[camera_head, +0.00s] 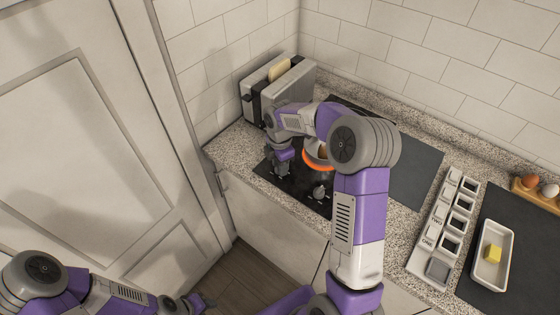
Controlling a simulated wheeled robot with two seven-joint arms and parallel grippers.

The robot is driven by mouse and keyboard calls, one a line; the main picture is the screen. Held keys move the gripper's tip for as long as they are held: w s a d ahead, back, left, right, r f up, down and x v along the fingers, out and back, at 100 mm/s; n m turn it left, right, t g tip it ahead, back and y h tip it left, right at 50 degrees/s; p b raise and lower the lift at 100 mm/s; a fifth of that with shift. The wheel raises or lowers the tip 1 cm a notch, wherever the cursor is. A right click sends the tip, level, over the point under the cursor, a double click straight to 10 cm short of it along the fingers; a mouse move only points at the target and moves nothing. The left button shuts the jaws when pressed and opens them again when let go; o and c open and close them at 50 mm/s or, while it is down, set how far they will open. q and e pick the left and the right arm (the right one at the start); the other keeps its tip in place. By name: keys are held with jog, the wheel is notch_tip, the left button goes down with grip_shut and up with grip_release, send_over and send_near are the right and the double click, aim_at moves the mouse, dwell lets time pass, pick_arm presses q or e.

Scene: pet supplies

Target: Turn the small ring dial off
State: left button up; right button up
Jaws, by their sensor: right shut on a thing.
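A black cooktop (294,187) is set in the speckled counter, with a glowing orange ring (313,165) partly hidden behind my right arm. A knob-like dial (319,191) stands on its front part, apart from my gripper. My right gripper (281,167) points down at the cooktop's left front and is shut on what looks like another dial, mostly hidden by the fingers. I cannot read any label or the dial's angle. My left gripper (201,303) is low at the bottom edge, away from the counter, and its jaw state is unclear.
A toaster (283,88) with bread stands behind the cooktop's left side. A labelled white tray of square compartments (427,253), a white dish (478,268) with a yellow block (493,253), and an egg holder (535,194) are at right. A door (75,130) is at left.

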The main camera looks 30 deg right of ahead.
dwell(0.3)
jog(key=o, duration=1)
jog(key=shift+r, duration=0.1)
notch_tip(320, 180, up, 7)
jog(key=shift+r+p, duration=0.2)
jog(key=shift+p, duration=0.6)
